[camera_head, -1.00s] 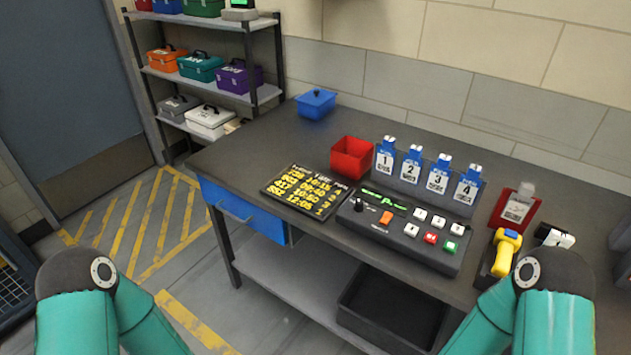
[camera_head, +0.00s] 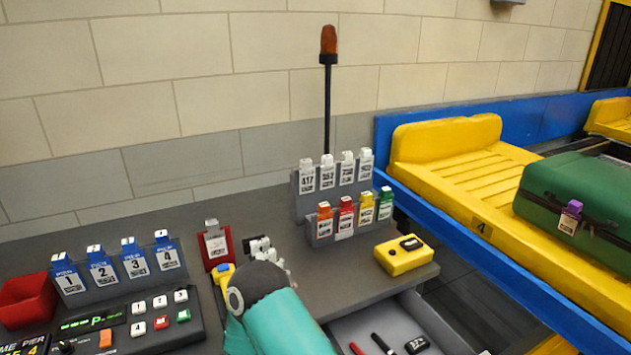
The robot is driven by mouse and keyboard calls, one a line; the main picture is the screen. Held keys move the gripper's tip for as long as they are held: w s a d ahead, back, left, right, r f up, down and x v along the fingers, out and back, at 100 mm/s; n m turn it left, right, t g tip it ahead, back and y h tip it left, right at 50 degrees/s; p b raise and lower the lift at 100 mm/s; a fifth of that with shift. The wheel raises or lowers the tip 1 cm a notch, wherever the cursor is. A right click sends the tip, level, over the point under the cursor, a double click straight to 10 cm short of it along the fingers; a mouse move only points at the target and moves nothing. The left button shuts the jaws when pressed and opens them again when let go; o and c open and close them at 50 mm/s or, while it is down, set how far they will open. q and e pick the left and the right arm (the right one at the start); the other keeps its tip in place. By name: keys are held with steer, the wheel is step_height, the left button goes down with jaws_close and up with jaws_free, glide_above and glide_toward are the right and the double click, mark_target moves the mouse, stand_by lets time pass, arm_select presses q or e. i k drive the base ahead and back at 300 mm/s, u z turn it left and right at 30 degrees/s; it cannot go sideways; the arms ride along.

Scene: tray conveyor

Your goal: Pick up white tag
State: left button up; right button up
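Several white tags (camera_head: 307,176) stand upright in the back row of a grey rack (camera_head: 299,208) on the bench, right of centre; the leftmost reads 417. The front row holds an orange tag (camera_head: 325,220), a red tag (camera_head: 346,217), a yellow tag (camera_head: 366,210) and a green tag (camera_head: 385,202). Another white-faced tag (camera_head: 215,243) sits in a red holder (camera_head: 223,265) left of the rack. My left gripper is not in view either.
A yellow box (camera_head: 403,256) lies right of the rack, above an open drawer (camera_head: 380,328). A tall beacon pole (camera_head: 327,110) rises behind the rack. The blue-edged conveyor bears a yellow tray (camera_head: 450,150) and a green suitcase (camera_head: 575,200). Blue numbered tags (camera_head: 102,270) stand left.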

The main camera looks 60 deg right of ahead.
mark_target(365, 164)
steer(key=u, duration=1.05)
steer(key=i, duration=0.15)
steer(key=z, duration=2.9)
steer(key=k, duration=0.9)
steer(key=z, duration=0.2)
steer(key=i, duration=0.9)
steer(key=u, duration=0.1)
